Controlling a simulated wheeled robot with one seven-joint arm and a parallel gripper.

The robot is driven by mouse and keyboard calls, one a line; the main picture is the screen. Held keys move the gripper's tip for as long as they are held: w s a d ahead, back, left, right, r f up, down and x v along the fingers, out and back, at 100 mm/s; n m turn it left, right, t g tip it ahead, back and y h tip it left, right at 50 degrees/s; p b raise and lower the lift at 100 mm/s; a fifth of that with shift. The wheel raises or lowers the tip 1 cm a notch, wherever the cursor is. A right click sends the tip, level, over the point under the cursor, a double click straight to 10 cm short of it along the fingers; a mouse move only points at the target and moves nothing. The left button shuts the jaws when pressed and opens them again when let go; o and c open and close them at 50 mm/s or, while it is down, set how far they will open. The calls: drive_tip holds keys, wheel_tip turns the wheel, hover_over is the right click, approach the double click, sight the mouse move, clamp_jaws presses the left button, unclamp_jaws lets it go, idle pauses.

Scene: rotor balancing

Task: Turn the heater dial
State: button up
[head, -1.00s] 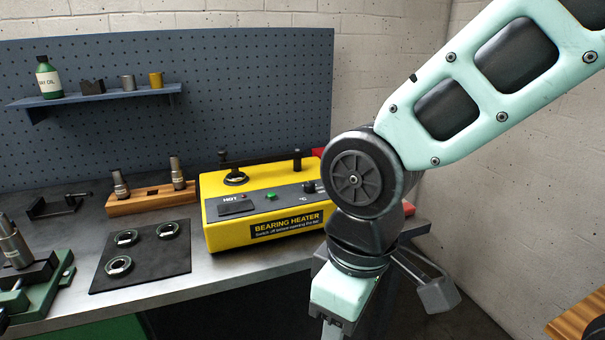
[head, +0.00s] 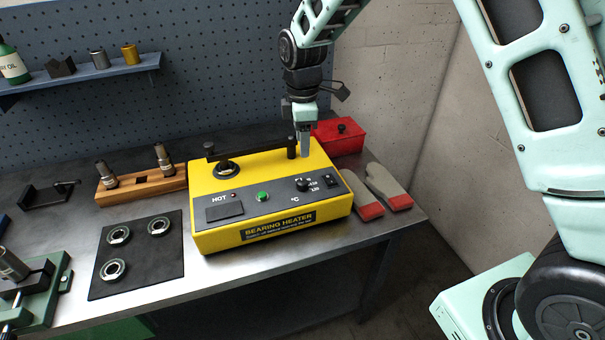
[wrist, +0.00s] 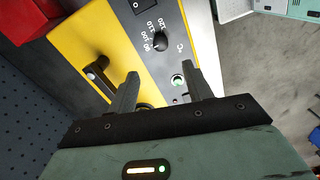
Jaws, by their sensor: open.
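The yellow bearing heater (head: 205,185) stands on the metal bench. Its black dial (head: 303,185) is on the dark front panel, right of the green button (head: 262,196). In the wrist view the dial (wrist: 160,41) shows with temperature numbers beside it, beyond the fingertips. My gripper (head: 304,152) points down above the back right part of the heater, behind the dial and apart from it. In the wrist view my gripper (wrist: 160,76) has its two fingers spread with nothing between them.
A black bar (head: 255,149) lies across the heater's posts, left of my gripper. A red box (head: 339,137) and gloves (head: 385,188) sit to the right. A wooden block (head: 142,184) with fittings and a black mat (head: 140,272) with bearings lie left.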

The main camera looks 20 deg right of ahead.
sight(303, 182)
wheel_tip(303, 182, down, 13)
drive_tip(key=p, duration=0.3)
drive_tip(key=shift+r, duration=0.2)
drive_tip(key=shift+c, duration=0.2)
drive_tip(key=c, duration=0.9)
